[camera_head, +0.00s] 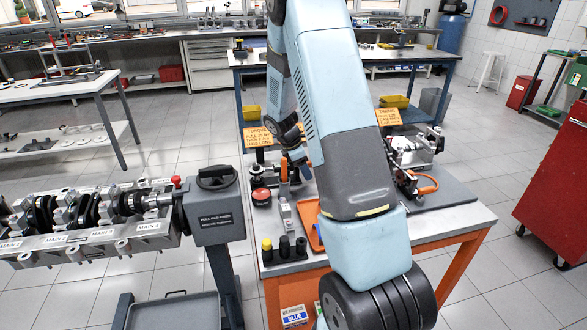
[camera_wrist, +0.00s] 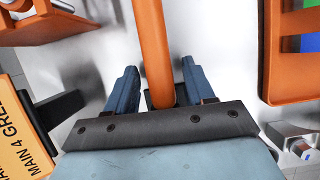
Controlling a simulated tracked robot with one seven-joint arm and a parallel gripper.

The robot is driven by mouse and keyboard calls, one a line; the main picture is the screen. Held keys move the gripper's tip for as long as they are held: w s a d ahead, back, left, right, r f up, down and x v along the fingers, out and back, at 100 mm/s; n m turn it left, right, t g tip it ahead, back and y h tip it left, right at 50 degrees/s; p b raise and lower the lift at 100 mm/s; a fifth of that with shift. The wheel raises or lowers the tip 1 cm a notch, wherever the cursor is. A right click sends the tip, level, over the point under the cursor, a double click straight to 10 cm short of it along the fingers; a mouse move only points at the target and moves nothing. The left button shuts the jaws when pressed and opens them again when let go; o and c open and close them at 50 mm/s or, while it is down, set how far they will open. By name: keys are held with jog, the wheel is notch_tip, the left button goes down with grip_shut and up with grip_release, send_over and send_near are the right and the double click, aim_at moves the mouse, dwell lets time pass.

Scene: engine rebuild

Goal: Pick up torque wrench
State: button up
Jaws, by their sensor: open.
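In the wrist view, a long orange bar (camera_wrist: 153,45), which looks like the torque wrench's handle, runs from the top edge down between my fingers. Its lower end meets a dark block near the gripper's palm. My gripper (camera_wrist: 160,84) is open, with one blue finger on each side of the bar and a visible gap on both sides. I see no grip on it. The rest of the wrench is out of view.
An orange tray (camera_wrist: 270,70) with blue and green pieces lies right of my gripper. A yellow sign (camera_wrist: 15,135) is close on the left. Black sockets (camera_head: 284,247) stand on the bench's near-left corner. An engine block (camera_head: 90,225) is left; a red cabinet (camera_head: 556,195) is right.

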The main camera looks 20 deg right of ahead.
jog(key=shift+c, duration=0.4)
grip_shut()
